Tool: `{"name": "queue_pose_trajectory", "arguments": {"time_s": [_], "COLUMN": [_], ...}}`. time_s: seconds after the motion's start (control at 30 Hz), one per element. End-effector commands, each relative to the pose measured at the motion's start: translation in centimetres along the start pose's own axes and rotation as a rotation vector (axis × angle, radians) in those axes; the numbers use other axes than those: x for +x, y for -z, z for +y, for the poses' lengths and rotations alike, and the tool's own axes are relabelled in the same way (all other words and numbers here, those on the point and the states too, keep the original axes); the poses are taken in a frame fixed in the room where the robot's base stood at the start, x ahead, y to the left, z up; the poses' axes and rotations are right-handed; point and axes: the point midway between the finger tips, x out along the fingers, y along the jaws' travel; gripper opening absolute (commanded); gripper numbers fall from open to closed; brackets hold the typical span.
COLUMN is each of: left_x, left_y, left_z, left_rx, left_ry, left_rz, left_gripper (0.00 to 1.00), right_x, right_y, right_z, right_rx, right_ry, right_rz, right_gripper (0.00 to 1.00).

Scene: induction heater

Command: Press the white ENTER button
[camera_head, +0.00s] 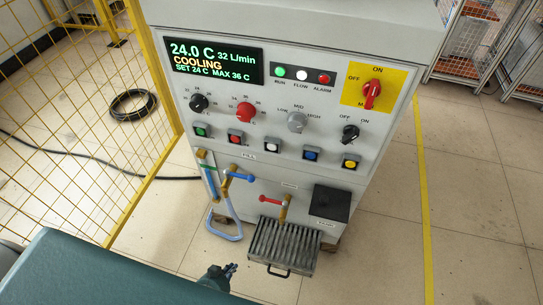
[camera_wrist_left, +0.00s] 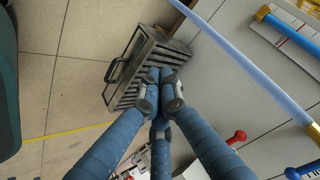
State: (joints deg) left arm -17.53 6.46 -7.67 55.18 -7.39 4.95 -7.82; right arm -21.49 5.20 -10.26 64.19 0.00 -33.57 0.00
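The white button is not in that view. My right gripper is not in view.
Green (camera_head: 201,132), red (camera_head: 235,136), blue (camera_head: 310,155) and yellow (camera_head: 350,163) buttons flank the white one. Knobs and a red main switch (camera_head: 371,94) sit above. Blue (camera_head: 238,175) and red (camera_head: 272,201) valve handles stick out below. A yellow fence (camera_head: 85,130) stands left.

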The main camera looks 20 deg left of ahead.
Motion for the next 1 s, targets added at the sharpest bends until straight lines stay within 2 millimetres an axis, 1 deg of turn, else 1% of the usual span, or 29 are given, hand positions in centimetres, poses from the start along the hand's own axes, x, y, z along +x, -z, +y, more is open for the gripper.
{"name": "queue_pose_trajectory", "arguments": {"time_s": [0.03, 0.13, 0.27, 0.3, 0.37, 0.4, 0.47, 0.5, 0.57, 0.6, 0.67, 0.7, 0.83, 0.9, 1.0], "left_x": [1.4, 2.2, 2.3, 2.0, 1.4, 0.8, -0.3, -1.2, -2.8, -4.0, -5.9, -7.3, -11.7, -13.8, -16.1], "left_y": [1.7, 6.2, 12.2, 14.0, 16.8, 18.6, 21.3, 23.0, 25.3, 26.8, 28.9, 30.1, 33.0, 34.0, 34.9], "left_z": [-0.9, -2.8, -5.2, -5.9, -6.8, -7.4, -8.2, -8.6, -9.1, -9.3, -9.4, -9.5, -9.1, -8.6, -8.1], "left_rx": [0.026, 0.089, 0.179, 0.210, 0.255, 0.288, 0.339, 0.374, 0.429, 0.464, 0.520, 0.556, 0.668, 0.718, 0.770], "left_ry": [0.023, 0.069, 0.139, 0.162, 0.200, 0.227, 0.270, 0.299, 0.345, 0.376, 0.424, 0.455, 0.553, 0.596, 0.642], "left_rz": [0.066, 0.202, 0.382, 0.439, 0.526, 0.585, 0.675, 0.735, 0.823, 0.882, 0.969, 1.025, 1.188, 1.259, 1.329], "left_gripper": [0.00, 0.00, 0.00, 0.00, 0.00, 0.00, 0.00, 0.00, 0.00, 0.00, 0.00, 0.00, 0.00, 0.00, 0.00], "right_x": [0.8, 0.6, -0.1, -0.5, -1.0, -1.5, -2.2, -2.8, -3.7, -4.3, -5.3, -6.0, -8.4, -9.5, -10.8], "right_y": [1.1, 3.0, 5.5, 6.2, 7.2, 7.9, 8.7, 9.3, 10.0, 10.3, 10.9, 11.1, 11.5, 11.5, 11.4], "right_z": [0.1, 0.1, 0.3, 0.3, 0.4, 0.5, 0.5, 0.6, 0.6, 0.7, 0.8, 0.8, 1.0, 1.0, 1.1], "right_rx": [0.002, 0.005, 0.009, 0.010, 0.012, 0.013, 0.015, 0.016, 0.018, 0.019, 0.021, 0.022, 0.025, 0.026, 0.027], "right_ry": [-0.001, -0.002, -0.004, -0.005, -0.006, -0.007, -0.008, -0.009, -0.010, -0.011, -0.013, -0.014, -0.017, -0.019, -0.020], "right_rz": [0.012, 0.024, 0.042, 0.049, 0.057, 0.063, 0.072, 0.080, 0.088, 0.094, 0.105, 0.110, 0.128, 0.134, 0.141], "right_gripper": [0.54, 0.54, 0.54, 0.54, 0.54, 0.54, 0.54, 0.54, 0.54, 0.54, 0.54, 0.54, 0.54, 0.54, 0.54]}}
